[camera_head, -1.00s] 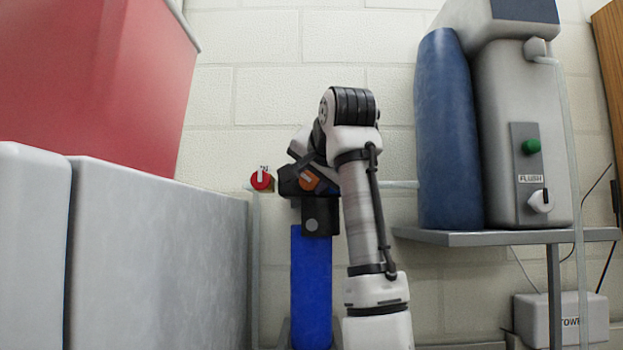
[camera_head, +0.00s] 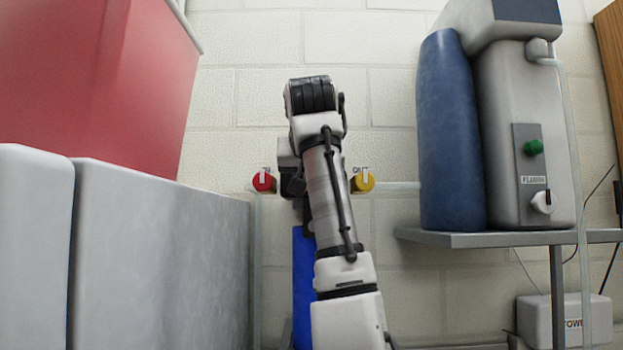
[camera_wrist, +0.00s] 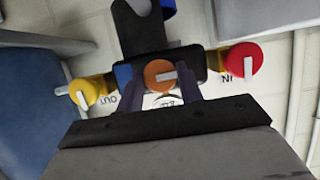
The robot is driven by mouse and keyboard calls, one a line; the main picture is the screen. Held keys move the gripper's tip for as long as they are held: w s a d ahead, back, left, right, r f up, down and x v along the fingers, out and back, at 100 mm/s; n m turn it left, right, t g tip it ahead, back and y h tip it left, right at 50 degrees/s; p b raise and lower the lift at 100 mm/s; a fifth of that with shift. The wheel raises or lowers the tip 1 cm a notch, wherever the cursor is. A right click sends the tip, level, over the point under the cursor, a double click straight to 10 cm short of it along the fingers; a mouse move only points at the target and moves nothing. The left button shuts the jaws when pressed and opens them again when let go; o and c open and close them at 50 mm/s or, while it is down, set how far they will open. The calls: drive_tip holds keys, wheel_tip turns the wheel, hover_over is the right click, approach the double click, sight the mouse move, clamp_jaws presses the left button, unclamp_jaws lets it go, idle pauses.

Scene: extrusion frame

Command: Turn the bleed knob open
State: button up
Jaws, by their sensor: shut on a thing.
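The bleed knob appears to be the orange knob (camera_wrist: 160,75) in the middle of the dark valve block in the wrist view. Its white pointer lies crosswise, toward the right of that view. The label beside it is partly hidden. My gripper (camera_wrist: 161,80) is shut on the orange knob, with a dark finger on each side. In the head view my arm hides the orange knob and the fingers. The red IN knob (camera_head: 264,182) is left of my arm and the yellow OUT knob (camera_head: 362,182) right of it; their pointers stand upright.
A blue upright part (camera_head: 303,280) hangs below the valve block. A grey cabinet (camera_head: 160,260) and red bin (camera_head: 95,80) stand close on the left. A shelf (camera_head: 480,238) on the right carries a grey machine (camera_head: 510,120) and a blue cylinder (camera_head: 447,130).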

idle(0.4)
drive_tip(key=o, duration=1)
drive_tip(key=v, duration=0.7)
drive_tip(key=shift+s+r, duration=0.1)
drive_tip(key=shift+s, duration=0.2)
